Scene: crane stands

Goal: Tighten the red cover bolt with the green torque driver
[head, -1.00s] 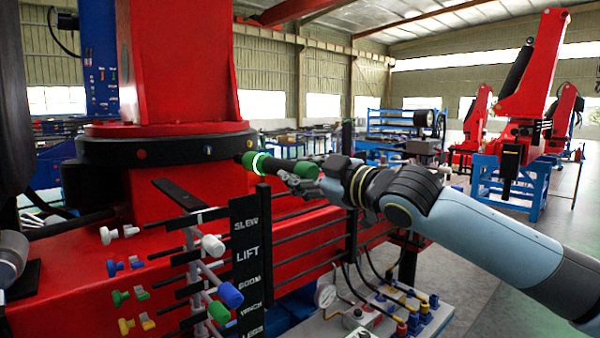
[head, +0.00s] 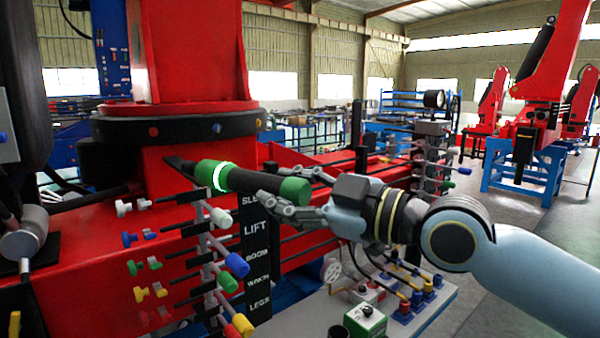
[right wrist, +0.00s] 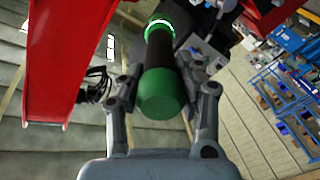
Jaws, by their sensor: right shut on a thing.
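The green torque driver (head: 252,181) has green ends, a dark middle and a lit green-white ring near its tip end. My right gripper (head: 290,188) is shut on it near the rear green end. The right wrist view shows the driver (right wrist: 162,75) between the fingers (right wrist: 165,82), pointing away. The red cover bolt (head: 153,131) is a small red dot on the front of the black ring (head: 185,129) under the red crane column. The driver's dark tip is below and right of it in the picture, apart from it. My left gripper is not in view.
A lever stand with a labelled black plate (head: 256,240) and several coloured knobs stands below the driver. The ring also bears a blue bolt (head: 217,128) and a yellow bolt (head: 258,124). A bench (head: 440,290) with a gauge and coloured fittings is at lower right.

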